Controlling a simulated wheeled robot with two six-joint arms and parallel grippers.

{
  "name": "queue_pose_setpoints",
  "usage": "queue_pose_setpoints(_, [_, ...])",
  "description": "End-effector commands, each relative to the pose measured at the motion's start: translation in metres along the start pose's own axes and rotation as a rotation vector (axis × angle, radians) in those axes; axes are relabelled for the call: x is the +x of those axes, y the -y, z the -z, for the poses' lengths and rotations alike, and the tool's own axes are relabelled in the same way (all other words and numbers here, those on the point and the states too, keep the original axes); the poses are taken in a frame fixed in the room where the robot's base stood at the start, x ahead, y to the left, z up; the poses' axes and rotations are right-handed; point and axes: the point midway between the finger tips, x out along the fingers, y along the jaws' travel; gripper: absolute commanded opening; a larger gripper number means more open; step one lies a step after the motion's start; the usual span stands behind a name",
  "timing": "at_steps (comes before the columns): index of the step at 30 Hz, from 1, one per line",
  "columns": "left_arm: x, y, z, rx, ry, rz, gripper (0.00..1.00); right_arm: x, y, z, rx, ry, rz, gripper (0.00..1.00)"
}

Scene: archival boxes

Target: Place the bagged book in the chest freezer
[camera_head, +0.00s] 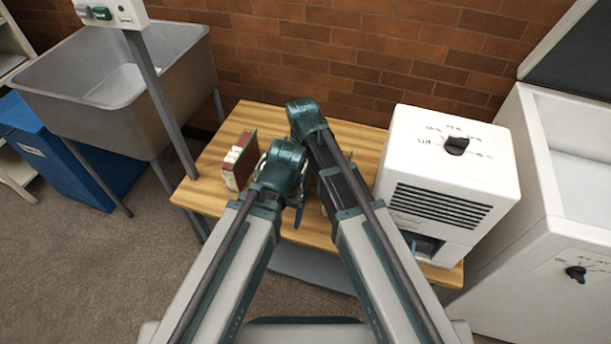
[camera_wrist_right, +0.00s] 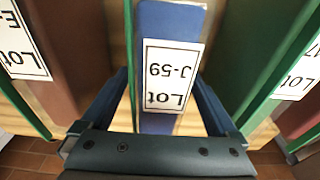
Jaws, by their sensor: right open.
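In the right wrist view a blue book (camera_wrist_right: 168,22) with a white label reading "Lot J-59" stands between the two fingers of my right gripper (camera_wrist_right: 168,100). The fingers are open, one on each side of it. I cannot tell whether it is in a bag. In the head view my right gripper is hidden behind the arms, over the wooden table (camera_head: 357,140). My left gripper (camera_head: 292,190) is low over the table, mostly hidden by its own wrist. The white chest freezer (camera_head: 535,235) stands at the right with its lid (camera_head: 580,50) raised.
Other labelled books with green edges (camera_wrist_right: 265,65) flank the blue one. A red and white book (camera_head: 238,160) stands on the table's left. A white machine with a dial (camera_head: 455,185) fills the table's right, beside the freezer. A metal sink (camera_head: 110,85) and blue bin (camera_head: 60,165) are left.

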Motion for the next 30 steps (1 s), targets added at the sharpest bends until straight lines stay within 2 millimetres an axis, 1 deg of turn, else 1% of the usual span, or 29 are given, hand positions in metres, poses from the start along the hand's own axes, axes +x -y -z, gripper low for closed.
queue_pose_setpoints(1, [0.0055, -0.0005, 0.0003, 0.000, 0.000, 0.000, 0.90, 0.0056, 0.0000, -0.0001, 0.000, 0.000, 0.000, 0.95])
queue_pose_setpoints(8, [0.0035, -0.0003, 0.0002, 0.000, 0.000, 0.000, 0.90, 0.0036, -0.0002, 0.0002, 0.000, 0.000, 0.000, 0.95])
queue_pose_setpoints(11, [0.0035, -0.0003, 0.0002, 0.000, 0.000, 0.000, 0.90, 0.0035, -0.0002, 0.0002, 0.000, 0.000, 0.000, 0.79])
queue_pose_setpoints(12, [0.0035, -0.0003, 0.0002, 0.000, 0.000, 0.000, 0.90, 0.0035, -0.0002, 0.0002, 0.000, 0.000, 0.000, 0.72])
queue_pose_setpoints(14, [0.0035, -0.0004, 0.0002, 0.000, 0.000, 0.000, 0.90, 0.0036, -0.0002, 0.0002, 0.000, 0.000, 0.000, 0.61])
queue_pose_setpoints(15, [0.0035, -0.0004, 0.0002, 0.000, 0.000, 0.000, 0.90, 0.0036, -0.0002, 0.0002, 0.000, 0.000, 0.000, 0.54])
queue_pose_setpoints(17, [0.0035, -0.0004, 0.0002, 0.000, 0.000, 0.000, 0.90, 0.0036, -0.0002, 0.0002, 0.000, 0.000, 0.000, 0.43])
queue_pose_setpoints(18, [0.0035, -0.0003, 0.0002, 0.000, 0.000, 0.000, 0.90, 0.0036, -0.0002, 0.0002, 0.000, 0.000, 0.000, 0.36])
queue_pose_setpoints(20, [0.0035, -0.0003, 0.0002, 0.000, 0.000, 0.000, 0.90, 0.0036, -0.0002, 0.0002, 0.000, 0.000, 0.000, 0.25])
queue_pose_setpoints(21, [0.0035, -0.0003, 0.0002, 0.000, 0.000, 0.000, 0.90, 0.0036, -0.0002, 0.0002, 0.000, 0.000, 0.000, 0.18])
queue_pose_setpoints(24, [0.0035, -0.0003, 0.0002, 0.000, 0.000, 0.000, 0.90, 0.0036, -0.0002, 0.0002, 0.000, 0.000, 0.000, 0.00])
queue_pose_setpoints(30, [0.0036, -0.0003, 0.0002, 0.000, 0.000, 0.000, 0.90, 0.0036, -0.0002, 0.0002, 0.000, 0.000, 0.000, 0.00])
